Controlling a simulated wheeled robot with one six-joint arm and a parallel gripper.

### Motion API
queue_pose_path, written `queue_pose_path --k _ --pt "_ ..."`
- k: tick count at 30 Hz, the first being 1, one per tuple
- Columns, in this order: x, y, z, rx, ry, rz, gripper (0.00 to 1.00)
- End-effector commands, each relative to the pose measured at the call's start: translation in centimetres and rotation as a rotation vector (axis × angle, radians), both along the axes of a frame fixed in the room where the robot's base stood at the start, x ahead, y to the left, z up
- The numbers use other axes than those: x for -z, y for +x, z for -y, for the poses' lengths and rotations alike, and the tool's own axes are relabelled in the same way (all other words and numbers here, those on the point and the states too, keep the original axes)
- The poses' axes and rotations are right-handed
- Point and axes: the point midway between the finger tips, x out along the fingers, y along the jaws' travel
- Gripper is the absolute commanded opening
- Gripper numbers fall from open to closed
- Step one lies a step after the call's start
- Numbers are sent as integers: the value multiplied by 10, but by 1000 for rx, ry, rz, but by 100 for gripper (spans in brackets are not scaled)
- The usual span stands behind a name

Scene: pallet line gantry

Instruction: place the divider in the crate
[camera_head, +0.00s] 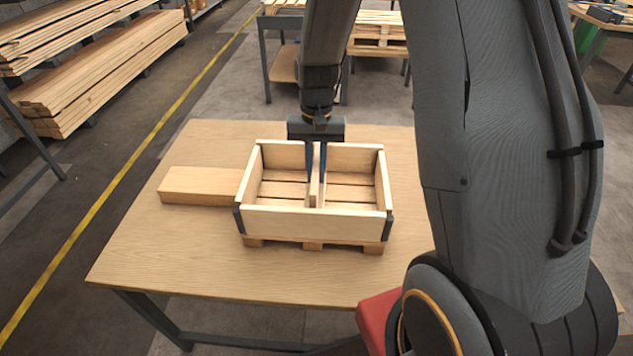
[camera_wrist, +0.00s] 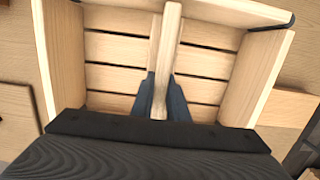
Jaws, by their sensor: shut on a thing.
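The wooden crate (camera_head: 315,224) stands on the table, with a slatted floor, pale walls and dark corner brackets. The divider (camera_head: 315,190), a thin pale board, stands on edge inside the crate near its middle, running from front to back. My gripper (camera_head: 316,175) reaches down into the crate and is shut on the divider, one dark finger on each side. In the wrist view the divider (camera_wrist: 166,60) runs from the far wall toward my gripper (camera_wrist: 163,98), slightly tilted, with slats on both sides. I cannot tell whether its lower edge touches the floor.
A wooden block (camera_head: 198,185) lies on the table against or close to the crate's left side. The table (camera_head: 180,265) is bare in front and at the left. Stacked planks (camera_head: 100,85) are at the far left, and a pallet stack (camera_head: 378,35) stands behind.

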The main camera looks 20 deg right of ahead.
Motion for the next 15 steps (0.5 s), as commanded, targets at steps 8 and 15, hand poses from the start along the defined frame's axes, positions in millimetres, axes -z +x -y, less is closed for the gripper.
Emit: queue_pose_path --k 8,15 --pt "35 -1 0 0 0 -3 0" --pt "43 0 0 0 0 1 0"
